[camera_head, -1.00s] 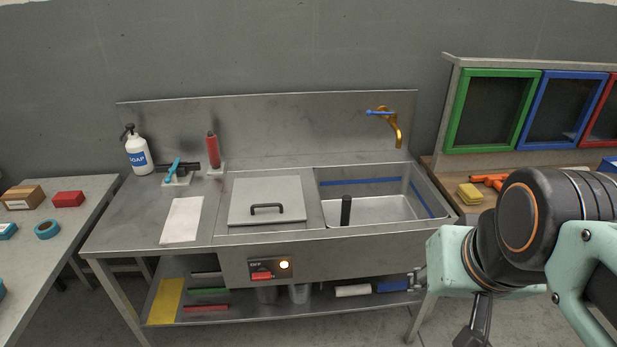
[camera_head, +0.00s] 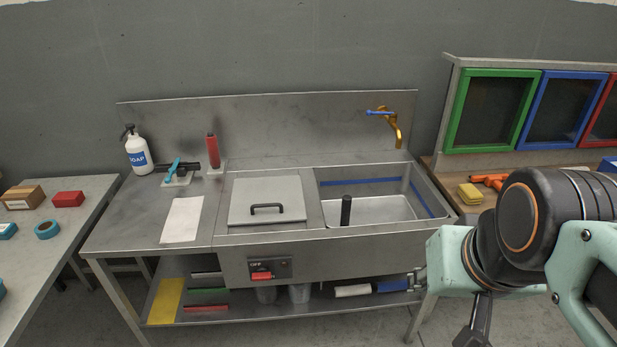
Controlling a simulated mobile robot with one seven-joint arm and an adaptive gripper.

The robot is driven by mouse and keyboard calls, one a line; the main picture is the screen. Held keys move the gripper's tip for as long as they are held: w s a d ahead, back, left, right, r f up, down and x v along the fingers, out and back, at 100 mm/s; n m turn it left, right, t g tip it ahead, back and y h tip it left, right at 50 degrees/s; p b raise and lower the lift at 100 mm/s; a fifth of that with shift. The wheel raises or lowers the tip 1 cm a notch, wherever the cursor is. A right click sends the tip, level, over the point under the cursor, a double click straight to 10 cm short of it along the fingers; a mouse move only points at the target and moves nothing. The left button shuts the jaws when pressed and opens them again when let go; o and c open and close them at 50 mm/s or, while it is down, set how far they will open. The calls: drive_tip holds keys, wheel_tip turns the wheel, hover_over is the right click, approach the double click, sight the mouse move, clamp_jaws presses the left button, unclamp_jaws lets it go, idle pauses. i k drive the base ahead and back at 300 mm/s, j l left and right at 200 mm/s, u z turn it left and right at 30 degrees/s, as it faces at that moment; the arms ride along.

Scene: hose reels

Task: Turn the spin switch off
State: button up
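The spin switch is a red rocker or lever (camera_head: 261,276) on a small dark panel (camera_head: 271,262) on the front of the steel sink unit, below the lidded basin. The lettering above it looks like "OFF", but it is too small to be certain. The round indicator lamp (camera_head: 285,264) beside it is dark.
A steel lid with a black handle (camera_head: 267,208) covers the left basin. The open right basin (camera_head: 375,208) has a dark upright post. A lower shelf (camera_head: 235,315) holds several items. The space before the switch panel is clear.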

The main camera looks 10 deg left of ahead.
sight(262, 274)
drive_tip(key=k+u, duration=0.1)
drive_tip(key=u, duration=0.35)
drive_tip(key=k+j+u, duration=0.1)
drive_tip(key=u, duration=0.35)
drive_tip(key=i+l+u, duration=0.15)
drive_tip(key=i+l, duration=0.2)
drive_tip(key=i+l+u, duration=0.15)
drive_tip(key=i+l, duration=0.15)
drive_tip(key=l, duration=0.15)
drive_tip(key=i+l+u, duration=0.15)
drive_tip(key=i+l, duration=0.15)
drive_tip(key=l, duration=0.15)
drive_tip(key=k+z, duration=0.2)
drive_tip(key=k, duration=0.15)
